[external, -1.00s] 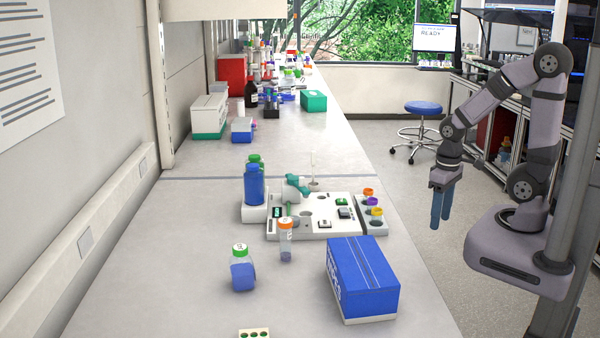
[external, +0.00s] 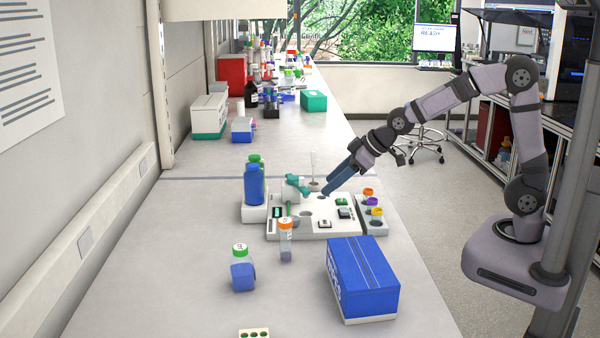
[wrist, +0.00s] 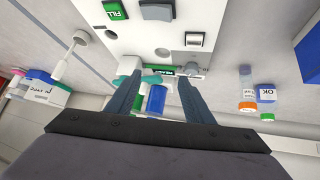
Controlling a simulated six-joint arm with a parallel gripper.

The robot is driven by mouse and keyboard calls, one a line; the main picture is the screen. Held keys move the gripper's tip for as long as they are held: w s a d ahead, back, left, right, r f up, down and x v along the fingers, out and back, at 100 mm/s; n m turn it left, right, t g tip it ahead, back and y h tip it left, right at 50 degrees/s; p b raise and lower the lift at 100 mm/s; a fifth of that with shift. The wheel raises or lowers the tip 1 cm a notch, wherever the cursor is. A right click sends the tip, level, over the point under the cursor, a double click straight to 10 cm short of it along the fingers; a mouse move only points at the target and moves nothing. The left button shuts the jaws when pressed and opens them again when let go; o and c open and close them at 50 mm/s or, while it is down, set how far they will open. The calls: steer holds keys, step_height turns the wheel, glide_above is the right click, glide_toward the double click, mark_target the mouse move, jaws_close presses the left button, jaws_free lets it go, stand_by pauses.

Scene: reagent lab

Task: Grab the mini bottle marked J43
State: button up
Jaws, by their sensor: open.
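No marking J43 is legible in either view. My gripper (external: 332,187) is open and empty, tilted down over the back of the white device (external: 300,231), left of and above these bottles. In the wrist view, my gripper's fingers (wrist: 160,77) are spread apart, with the device beyond them.
A blue box (external: 362,280) stands at the bench's front right. An orange-capped tube (external: 286,243) and green-capped bottle (external: 242,275) stand in front of the device. Large blue (external: 254,187) and green bottles are at its left. The left front bench is clear.

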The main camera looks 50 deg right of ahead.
steer(key=w+a+r+n+t+y, duration=0.15)
steer(key=a+y, duration=0.25)
steer(key=a, duration=1.8)
steer(key=n+y, duration=0.1)
steer(key=y, duration=0.2)
glide_above(231, 262)
steer(key=d, duration=0.1)
steer(key=shift+s+d+r+t, duration=0.1)
steer(key=shift+s+r+t, duration=0.05)
steer(key=shift+s+t, duration=0.25)
steer(key=shift+d+f, duration=0.1)
steer(key=shift+f, duration=2.1)
step_height(231, 262, down, 2)
steer(key=shift+w+f+p, duration=0.1)
steer(key=shift+f+p, duration=0.05)
steer(key=shift+p, duration=0.35)
steer(key=shift+x, duration=0.85)
steer(key=shift+w+a+f+p, duration=0.3)
steer(key=shift+w+a+p, duration=0.05)
steer(key=shift+w+a, duration=0.1)
steer(key=c, duration=1.2)
